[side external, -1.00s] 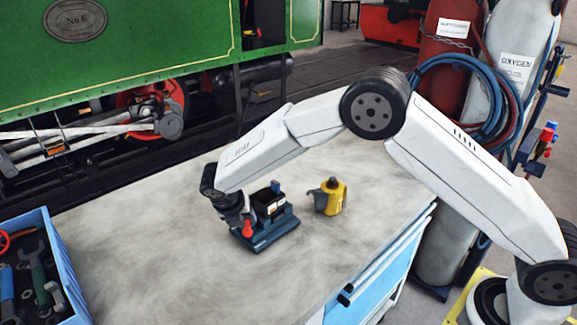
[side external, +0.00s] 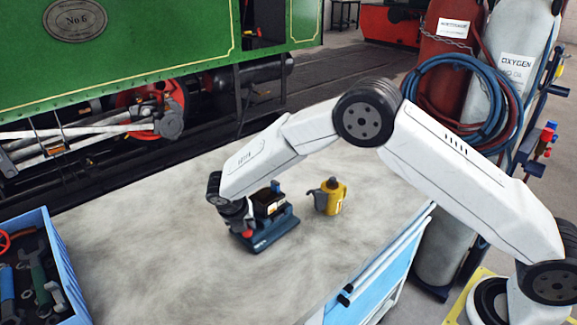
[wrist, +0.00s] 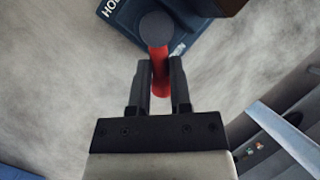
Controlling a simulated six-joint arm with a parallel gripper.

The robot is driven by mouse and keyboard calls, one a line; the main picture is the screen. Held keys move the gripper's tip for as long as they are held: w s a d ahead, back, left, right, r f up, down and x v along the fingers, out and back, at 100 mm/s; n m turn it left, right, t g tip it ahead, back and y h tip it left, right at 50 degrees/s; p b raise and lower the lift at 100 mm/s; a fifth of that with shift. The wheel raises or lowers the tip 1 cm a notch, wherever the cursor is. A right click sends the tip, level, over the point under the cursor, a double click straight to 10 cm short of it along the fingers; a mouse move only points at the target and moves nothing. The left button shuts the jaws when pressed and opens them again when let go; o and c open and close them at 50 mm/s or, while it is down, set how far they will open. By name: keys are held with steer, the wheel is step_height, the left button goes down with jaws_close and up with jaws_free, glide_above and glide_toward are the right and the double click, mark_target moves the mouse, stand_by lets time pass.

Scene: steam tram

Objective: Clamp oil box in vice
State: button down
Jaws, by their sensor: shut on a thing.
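The blue vice (side external: 272,232) stands on the workbench, and part of its base shows at the top of the wrist view (wrist: 122,18). The oil box (side external: 268,203), dark with a brownish top, sits upright between the vice jaws; whether both jaws touch it I cannot tell. The vice's handle (wrist: 161,80) is red with a dark round end, and only its red tip shows in the side view. My gripper (wrist: 160,68) is shut on this handle, one finger on each side. My wrist hides part of the vice's near left side in the side view.
A yellow oil can (side external: 329,197) stands just right of the vice. A blue crate (side external: 62,262) of tools is at the left end of the bench (side external: 150,235). Bare bench lies between crate and vice. Gas cylinders (side external: 490,80) stand beyond the right edge.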

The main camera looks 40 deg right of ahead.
steer(key=shift+w+a+m, duration=0.1)
steer(key=shift+m, duration=0.2)
steer(key=shift+w+a+m+g, duration=0.2)
steer(key=shift+w+m+g, duration=0.15)
steer(key=shift+m+g, duration=0.55)
steer(key=m, duration=0.2)
steer(key=w+m+g, duration=0.1)
steer(key=shift+a+f+m, duration=0.1)
steer(key=shift+a+m, duration=0.1)
steer(key=shift+m, duration=0.2)
steer(key=shift+w+a+m+g, duration=0.1)
steer(key=shift+w+m+g, duration=0.25)
steer(key=shift+m, duration=0.5)
steer(key=shift+w+m+g, duration=0.2)
steer(key=shift+m+g, duration=0.15)
steer(key=shift+m, duration=0.5)
steer(key=shift+w+m, duration=0.1)
steer(key=shift+m, duration=0.2)
steer(key=shift+w+m+g+y, duration=0.4)
steer(key=shift+m+g, duration=0.2)
steer(key=shift+m, duration=0.6)
steer(key=c, duration=0.5)
jaws_free()
steer(key=shift+c, duration=0.2)
steer(key=shift+r, duration=0.2)
